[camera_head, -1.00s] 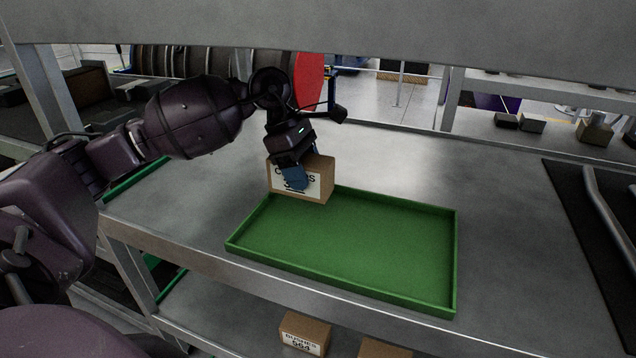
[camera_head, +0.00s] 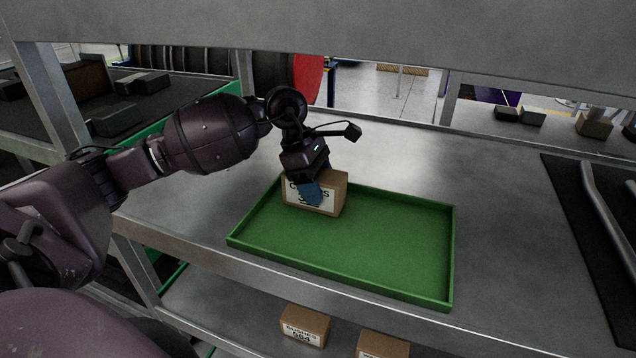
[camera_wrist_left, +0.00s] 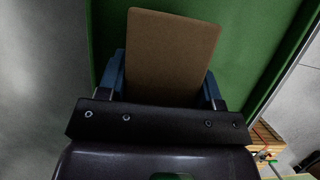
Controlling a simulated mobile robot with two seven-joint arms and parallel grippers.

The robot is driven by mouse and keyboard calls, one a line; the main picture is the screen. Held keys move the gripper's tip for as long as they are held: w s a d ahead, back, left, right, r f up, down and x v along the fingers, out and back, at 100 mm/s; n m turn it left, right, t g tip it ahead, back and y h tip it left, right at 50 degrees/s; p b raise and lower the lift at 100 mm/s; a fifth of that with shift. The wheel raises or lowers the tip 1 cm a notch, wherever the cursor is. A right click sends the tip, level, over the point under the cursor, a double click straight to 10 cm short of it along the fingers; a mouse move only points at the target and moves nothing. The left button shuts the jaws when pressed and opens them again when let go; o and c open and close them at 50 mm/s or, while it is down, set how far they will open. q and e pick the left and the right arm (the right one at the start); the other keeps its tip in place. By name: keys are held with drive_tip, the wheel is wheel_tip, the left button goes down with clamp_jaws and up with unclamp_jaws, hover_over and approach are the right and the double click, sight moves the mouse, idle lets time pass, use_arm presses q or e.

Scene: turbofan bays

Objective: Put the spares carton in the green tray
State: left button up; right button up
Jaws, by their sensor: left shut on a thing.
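The spares carton (camera_head: 327,197) is a brown box with a white printed label, partly covered by a blue finger. My left gripper (camera_head: 309,193) is shut on it from above. The carton also shows between the blue fingers in the left wrist view (camera_wrist_left: 171,52). The green tray (camera_head: 365,285) lies on the metal bench. The carton is over the tray's back left part, inside the rim as seen; I cannot tell whether it touches the tray floor. In the wrist view the green tray floor (camera_wrist_left: 255,45) lies behind the carton. My right gripper is not in view.
A metal shelf (camera_head: 330,30) spans the top of the view. Two brown cartons (camera_head: 305,325) stand on the lower shelf. A black mat with a bent metal pipe (camera_head: 608,215) lies at the right. The tray's middle and right are empty.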

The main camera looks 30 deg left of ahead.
use_arm(q)
drive_tip(key=o, duration=1.1)
drive_tip(key=shift+b+v, duration=0.4)
drive_tip(key=shift+v, duration=3.45)
